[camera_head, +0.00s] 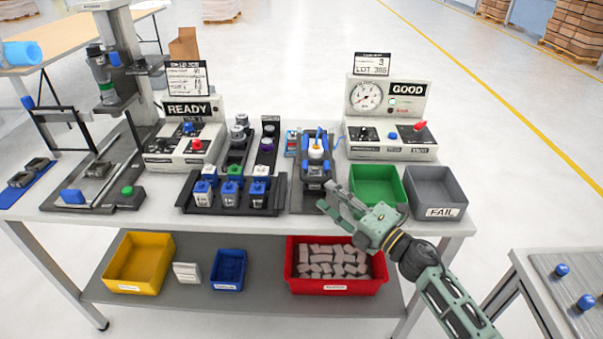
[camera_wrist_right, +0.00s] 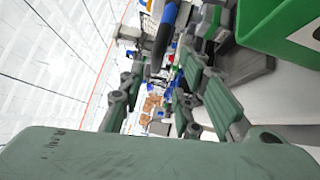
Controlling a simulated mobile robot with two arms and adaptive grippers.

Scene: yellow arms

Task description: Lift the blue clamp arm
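The blue clamp arm (camera_head: 319,136) stands up on a dark clamp fixture (camera_head: 309,206) near the middle of the bench. In the right wrist view a blue bar with a dark end (camera_wrist_right: 166,27), which looks like the clamp arm, shows between and beyond the fingers. My grey-green right gripper (camera_head: 328,197) is at the fixture's front right corner, in front of the clamp arm and apart from it. Its fingers (camera_wrist_right: 160,90) are spread and empty. My left gripper is in neither view.
A green bin (camera_head: 376,184) and a grey FAIL bin (camera_head: 437,187) stand right of the fixture. A gauge box marked GOOD (camera_head: 390,152) is behind them. A black rack (camera_head: 230,210) with blue-topped parts stands left. A red bin (camera_head: 335,286) is on the lower shelf.

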